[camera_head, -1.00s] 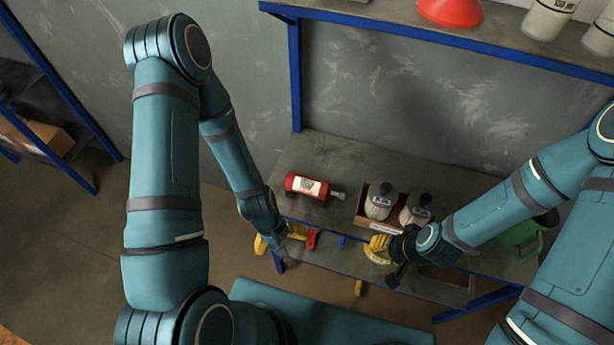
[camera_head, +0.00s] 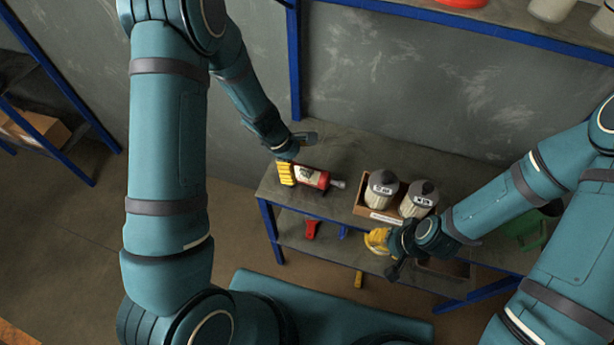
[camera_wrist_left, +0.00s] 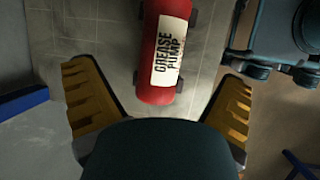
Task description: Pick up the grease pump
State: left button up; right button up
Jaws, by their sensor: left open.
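The grease pump (camera_head: 312,178) is a red cylinder with a white label and a grey nozzle, lying on its side on the shelf top. My left gripper (camera_head: 287,173) is at its left end in the head view and hides that end. In the left wrist view the pump (camera_wrist_left: 165,55) reads "GREASE PUMP". It lies ahead of and between the two spread yellow fingers, with a gap on both sides. The left gripper is open and empty. My right gripper (camera_head: 378,240) hangs by the shelf's front edge; its finger opening is unclear.
A cardboard box (camera_head: 375,215) with two grey-capped bottles (camera_head: 381,190) stands right of the pump. A red item (camera_head: 312,229) sits on the lower shelf. A green container (camera_head: 525,232) is partly hidden by my right arm. An upper shelf (camera_head: 490,36) overhangs at the back.

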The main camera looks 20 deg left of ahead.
aim_at(304, 170)
pick_arm(q)
jog(key=shift+b+x, duration=0.95)
jog(key=shift+x, duration=2.55)
jog(key=shift+s+a, duration=0.1)
jog(key=c, duration=1.4)
